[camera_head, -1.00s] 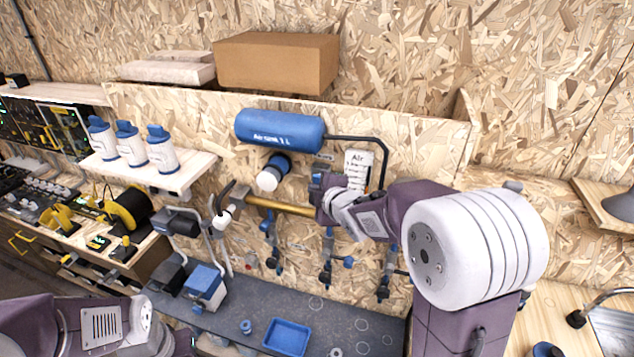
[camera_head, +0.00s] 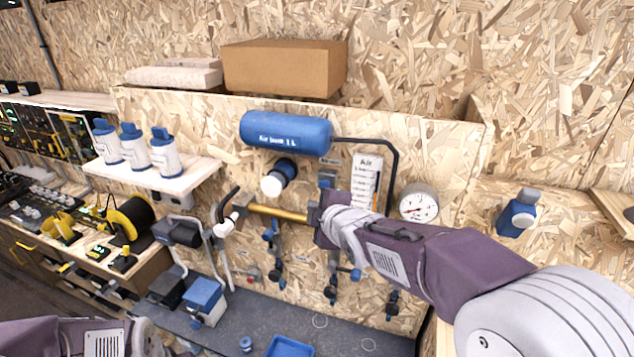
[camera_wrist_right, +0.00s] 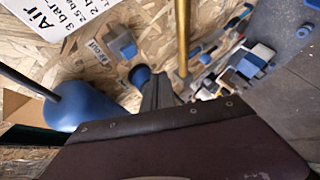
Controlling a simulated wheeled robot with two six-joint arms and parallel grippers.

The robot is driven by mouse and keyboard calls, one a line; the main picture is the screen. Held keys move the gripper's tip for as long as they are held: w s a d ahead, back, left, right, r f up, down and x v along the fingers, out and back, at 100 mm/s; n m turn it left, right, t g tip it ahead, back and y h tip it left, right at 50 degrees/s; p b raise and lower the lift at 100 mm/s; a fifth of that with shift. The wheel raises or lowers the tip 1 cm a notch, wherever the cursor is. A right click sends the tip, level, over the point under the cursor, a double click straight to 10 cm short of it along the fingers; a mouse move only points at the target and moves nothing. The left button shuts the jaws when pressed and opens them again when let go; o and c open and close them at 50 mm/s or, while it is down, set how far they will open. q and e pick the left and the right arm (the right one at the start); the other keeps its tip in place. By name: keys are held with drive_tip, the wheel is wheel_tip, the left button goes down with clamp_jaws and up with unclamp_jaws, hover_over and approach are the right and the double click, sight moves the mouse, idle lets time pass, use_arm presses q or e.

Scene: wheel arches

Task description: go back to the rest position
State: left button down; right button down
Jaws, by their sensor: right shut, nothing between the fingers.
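My right arm (camera_head: 450,262) reaches in from the lower right across the wall panel. Its gripper (camera_head: 313,212) is close to the right end of a brass pipe (camera_head: 275,212) in the head view. In the right wrist view, the gripper's dark fingers (camera_wrist_right: 157,88) are together and empty. The brass pipe (camera_wrist_right: 183,38) passes just to the right of them; whether they touch it is unclear. My left arm (camera_head: 110,340) shows at the lower left, with its gripper out of view.
A blue air tank (camera_head: 286,132), a gauge (camera_head: 418,206) and hanging valves surround my right arm. A blue-capped part (camera_head: 279,177) sticks out of the panel. Below, a blue box (camera_head: 205,298) and blue tray (camera_head: 290,347) stand on the dark bench (camera_head: 325,325).

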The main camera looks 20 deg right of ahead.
drive_tip(key=s+d+f+m+g+h+b, duration=0.1)
drive_tip(key=s+f+m+g+b, duration=0.15)
drive_tip(key=f, duration=0.65)
drive_tip(key=s+d+f+m+g+b, duration=0.15)
drive_tip(key=s+f, duration=0.25)
drive_tip(key=f, duration=0.4)
drive_tip(key=s+f+m+g, duration=0.4)
drive_tip(key=s+m, duration=0.2)
drive_tip(key=s, duration=0.2)
drive_tip(key=s+f+m+g, duration=0.3)
drive_tip(key=s+f+m, duration=0.2)
drive_tip(key=s, duration=0.3)
drive_tip(key=shift+d+f+m+g+p, duration=0.2)
drive_tip(key=shift+f+m+g+p, duration=0.1)
drive_tip(key=shift+m+g, duration=0.1)
drive_tip(key=shift+w, duration=0.1)
